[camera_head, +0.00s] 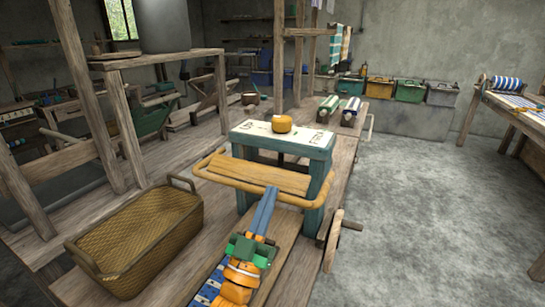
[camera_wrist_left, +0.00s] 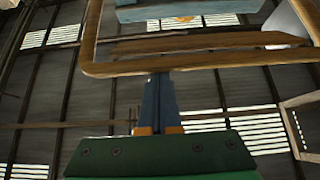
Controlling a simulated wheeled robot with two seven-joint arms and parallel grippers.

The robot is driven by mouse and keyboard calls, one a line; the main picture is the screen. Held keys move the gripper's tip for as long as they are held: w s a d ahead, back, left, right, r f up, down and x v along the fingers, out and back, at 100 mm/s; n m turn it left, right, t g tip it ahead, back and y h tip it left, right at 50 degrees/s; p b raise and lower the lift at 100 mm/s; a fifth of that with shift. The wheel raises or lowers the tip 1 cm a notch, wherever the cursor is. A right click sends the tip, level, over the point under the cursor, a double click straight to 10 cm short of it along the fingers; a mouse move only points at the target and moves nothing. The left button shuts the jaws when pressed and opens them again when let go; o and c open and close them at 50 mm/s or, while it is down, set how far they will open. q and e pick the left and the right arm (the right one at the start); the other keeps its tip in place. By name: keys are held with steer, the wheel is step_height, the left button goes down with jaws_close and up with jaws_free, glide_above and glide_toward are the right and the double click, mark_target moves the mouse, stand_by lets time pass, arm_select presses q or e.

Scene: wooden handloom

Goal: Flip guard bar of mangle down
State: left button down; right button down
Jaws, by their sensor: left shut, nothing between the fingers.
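The mangle (camera_head: 318,155) is a teal wooden frame with a white lettered top, standing on the wooden bench. Its guard bar (camera_head: 226,178) is a yellow-brown loop around a wooden board (camera_head: 262,176), sticking out toward me below the top. In the left wrist view the guard bar (camera_wrist_left: 200,65) crosses above the fingers, with the teal frame (camera_wrist_left: 190,10) beyond. My left gripper (camera_head: 270,192), with blue fingers and a green body, is shut and empty. Its tips (camera_wrist_left: 158,76) are at the bar's front rail; I cannot tell if they touch. My right gripper is out of view.
A round orange-yellow object (camera_head: 282,123) sits on the mangle's top. A woven basket (camera_head: 135,240) stands on the bench at left. A wooden wheel (camera_head: 333,240) sticks out at the bench's right side. The floor (camera_head: 430,220) to the right is clear.

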arm_select(q)
steer(key=shift+f, duration=0.15)
steer(key=s+a, duration=0.2)
steer(key=s, duration=0.4)
steer(key=s+a+f+b, duration=0.1)
steer(key=s+a, duration=0.2)
steer(key=s, duration=0.4)
steer(key=shift+s+a+f, duration=0.15)
steer(key=shift+a+f, duration=0.1)
steer(key=shift+f, duration=0.05)
